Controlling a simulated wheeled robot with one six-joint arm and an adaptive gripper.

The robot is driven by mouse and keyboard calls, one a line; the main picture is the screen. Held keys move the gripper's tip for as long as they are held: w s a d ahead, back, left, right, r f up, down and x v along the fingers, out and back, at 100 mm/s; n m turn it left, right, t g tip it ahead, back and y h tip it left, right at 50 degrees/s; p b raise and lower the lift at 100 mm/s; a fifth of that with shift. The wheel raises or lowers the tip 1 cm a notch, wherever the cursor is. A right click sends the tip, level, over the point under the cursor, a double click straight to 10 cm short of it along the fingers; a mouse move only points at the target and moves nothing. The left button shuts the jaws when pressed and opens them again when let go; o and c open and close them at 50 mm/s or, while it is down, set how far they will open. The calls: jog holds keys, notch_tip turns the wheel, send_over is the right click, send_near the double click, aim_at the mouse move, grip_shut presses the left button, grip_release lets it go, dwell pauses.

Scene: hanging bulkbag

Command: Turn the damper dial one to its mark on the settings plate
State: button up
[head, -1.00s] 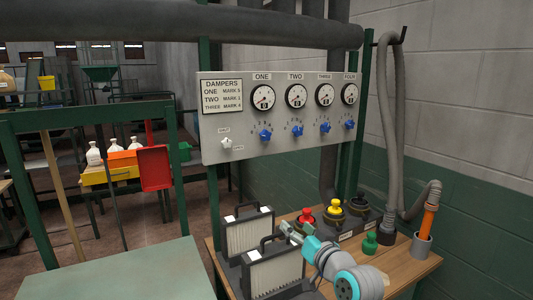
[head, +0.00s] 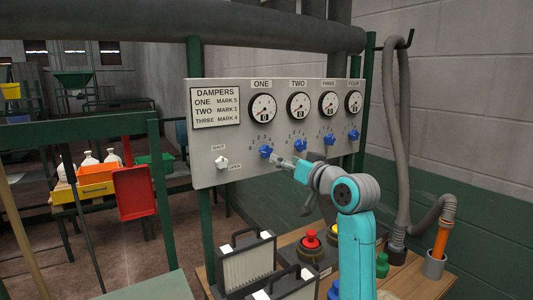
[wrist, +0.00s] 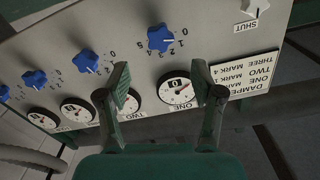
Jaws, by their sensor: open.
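The blue star-shaped damper dial one (head: 265,151) is on the grey panel below gauge ONE (head: 262,108); it also shows in the wrist view (wrist: 161,39), where the picture is turned over. The settings plate (head: 215,104) reads ONE MARK 5, TWO MARK 1, THREE MARK 4. Printed numbers surround the dial; its exact setting is too small to tell. My gripper (head: 279,160) is just right of and below dial one in the head view. In the wrist view my gripper (wrist: 162,82) is open and empty, its fingers apart, with dial one beyond them.
Blue dials two (head: 299,144), three (head: 329,139) and four (head: 353,135) sit in a row to the right. A white shut/open knob (head: 222,162) is at lower left. Filter boxes (head: 248,262) and a red-topped valve (head: 311,240) stand on the bench below.

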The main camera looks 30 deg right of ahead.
aim_at(268, 152)
jog(key=w, duration=0.9)
jog(key=c, duration=1.1)
jog(key=shift+c, duration=0.2)
